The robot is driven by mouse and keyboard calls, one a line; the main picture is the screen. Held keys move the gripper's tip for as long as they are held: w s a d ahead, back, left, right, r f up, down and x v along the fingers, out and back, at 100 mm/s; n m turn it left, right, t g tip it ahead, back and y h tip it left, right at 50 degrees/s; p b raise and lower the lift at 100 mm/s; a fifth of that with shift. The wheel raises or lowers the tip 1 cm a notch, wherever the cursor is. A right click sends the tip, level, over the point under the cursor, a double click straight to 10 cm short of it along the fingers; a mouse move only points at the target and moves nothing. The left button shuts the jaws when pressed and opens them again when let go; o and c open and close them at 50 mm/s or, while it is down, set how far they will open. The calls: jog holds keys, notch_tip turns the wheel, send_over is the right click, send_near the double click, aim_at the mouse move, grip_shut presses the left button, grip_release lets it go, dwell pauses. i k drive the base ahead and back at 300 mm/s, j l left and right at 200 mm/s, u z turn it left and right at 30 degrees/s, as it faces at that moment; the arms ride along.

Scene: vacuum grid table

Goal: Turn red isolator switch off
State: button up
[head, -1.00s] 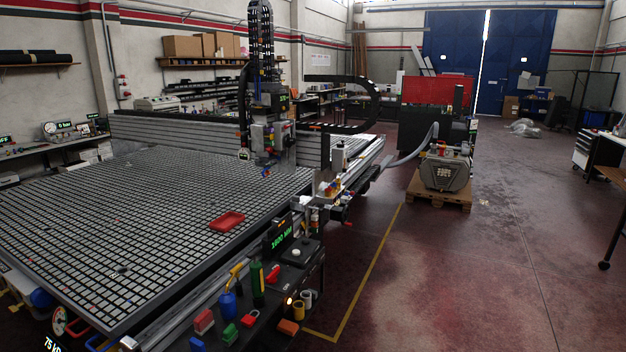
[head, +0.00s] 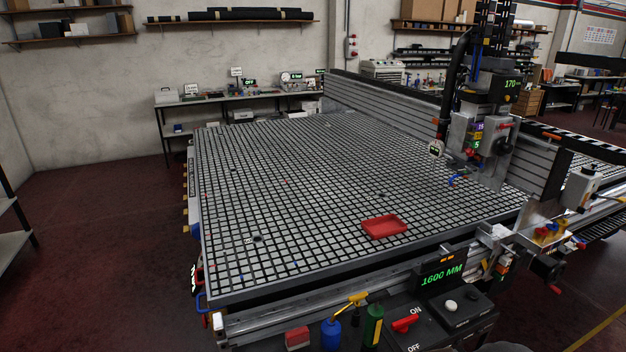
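A red switch handle (head: 405,323) sits on a dark panel (head: 440,330) at the near edge of the grid table, at the bottom of the head view. A white ON label is just above it and an OFF label is below, near the picture's edge. The handle lies slanted, its right end higher, close to the ON label. I cannot tell its exact setting. My gripper is not in view.
The grid table (head: 225,225) fills the middle, with a red tray (head: 384,227) on it. A green "1600 MM" display (head: 441,274) stands behind the panel. A blue oil can (head: 331,334) and green bottle (head: 373,325) stand left of the switch. Floor is clear at left.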

aim_at(400, 326)
jog(key=i+l, duration=0.3)
jog(key=l, duration=0.15)
jog(key=i+l, duration=0.3)
jog(key=l, duration=0.2)
